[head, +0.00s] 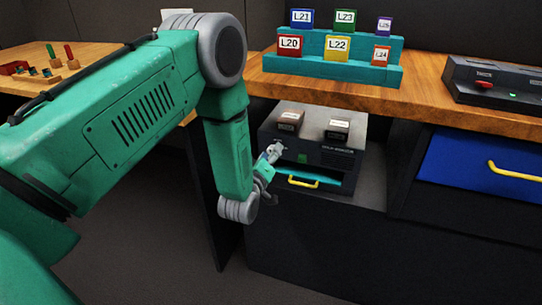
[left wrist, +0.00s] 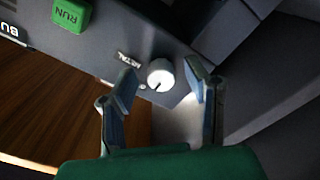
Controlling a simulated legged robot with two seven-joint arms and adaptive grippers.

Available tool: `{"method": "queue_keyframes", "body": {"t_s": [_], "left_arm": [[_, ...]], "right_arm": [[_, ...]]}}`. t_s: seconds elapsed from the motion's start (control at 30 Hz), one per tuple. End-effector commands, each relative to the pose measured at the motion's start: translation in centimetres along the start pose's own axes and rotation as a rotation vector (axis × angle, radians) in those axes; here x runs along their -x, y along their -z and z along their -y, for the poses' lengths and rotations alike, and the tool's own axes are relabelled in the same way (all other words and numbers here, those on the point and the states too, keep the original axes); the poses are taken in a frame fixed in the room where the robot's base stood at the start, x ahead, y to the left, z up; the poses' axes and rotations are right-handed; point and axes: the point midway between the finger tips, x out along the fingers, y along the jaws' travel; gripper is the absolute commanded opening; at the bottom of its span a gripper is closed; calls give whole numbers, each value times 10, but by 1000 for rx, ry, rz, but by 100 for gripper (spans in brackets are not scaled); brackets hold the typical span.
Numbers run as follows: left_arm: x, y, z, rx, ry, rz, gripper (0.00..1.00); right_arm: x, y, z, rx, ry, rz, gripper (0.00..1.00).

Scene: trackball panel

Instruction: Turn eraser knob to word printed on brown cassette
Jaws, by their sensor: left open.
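The eraser (head: 345,160) is a dark box in a bay under the wooden counter. Two cassettes stand on top: a brown one (head: 290,122) with a pale label, and a darker one (head: 337,129); their words are too small to read. My left gripper (head: 270,153) is at the box's front left. In the left wrist view, the white knob (left wrist: 160,74) is between and beyond the open fingers (left wrist: 163,85); contact cannot be told. Its dark pointer line aims toward the lower left of the picture. The printed word METAL (left wrist: 129,60) is beside it. My right gripper is out of view.
A green RUN button (left wrist: 70,14) is on the same panel. A yellow handle (head: 303,182) is below it on the box. A teal rack (head: 330,71) with labelled blocks stands on the counter. A blue drawer (head: 460,160) is to the right.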

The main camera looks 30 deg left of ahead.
Motion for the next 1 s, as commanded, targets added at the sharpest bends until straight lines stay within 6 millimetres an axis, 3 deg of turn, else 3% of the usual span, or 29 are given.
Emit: {"method": "queue_keyframes", "body": {"t_s": [0.2, 0.27, 0.33, 0.7, 1.0], "left_arm": [[0, 0, 0, 0, 0, 0, 42], [0, 0, 0, 0, 0, 0, 25], [0, 0, 0, 0, 1, 0, 0], [1, 0, 1, -29, 4, 2, 0], [1, 0, 1, -203, 4, 5, 0]], "right_arm": [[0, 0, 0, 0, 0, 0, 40], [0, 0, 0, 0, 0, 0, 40], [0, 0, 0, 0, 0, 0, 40], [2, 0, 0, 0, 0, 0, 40], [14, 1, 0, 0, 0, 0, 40]]}}
